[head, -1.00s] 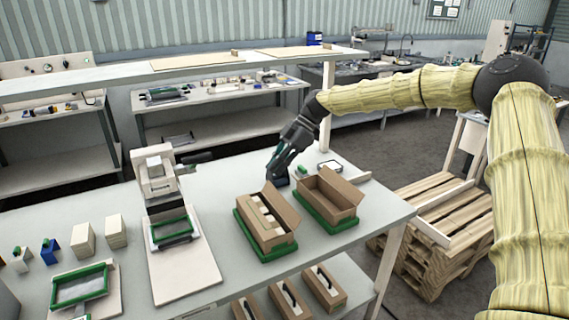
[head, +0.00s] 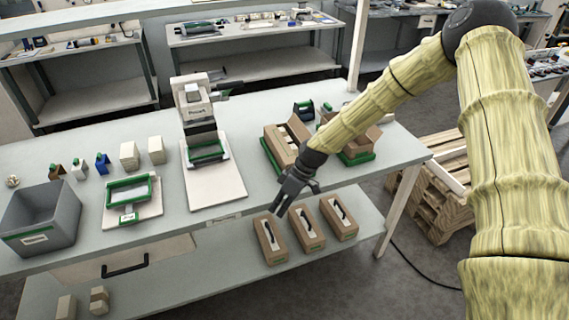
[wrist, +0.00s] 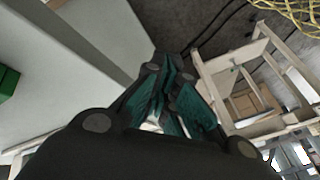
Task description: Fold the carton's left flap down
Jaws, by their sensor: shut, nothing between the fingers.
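Two brown cartons stand on green trays on the bench in the head view. The left carton (head: 276,144) is open with pale contents, and a brown flap (head: 297,127) stands up at its far side. Its near right part is hidden behind my arm. The right carton (head: 369,139) is largely hidden behind my arm. My gripper (head: 279,212) is shut and empty, pointing down in front of the bench edge, nearer the camera than the left carton and apart from it. Its shut fingers show in the wrist view (wrist: 172,92), with no carton there.
Several cartons (head: 270,240) stand on the lower shelf behind and below my gripper. A press (head: 195,105) on a white board is left of the cartons. A grey bin (head: 40,220) is at the bench's left. Wooden pallets (head: 435,200) stand right of the bench.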

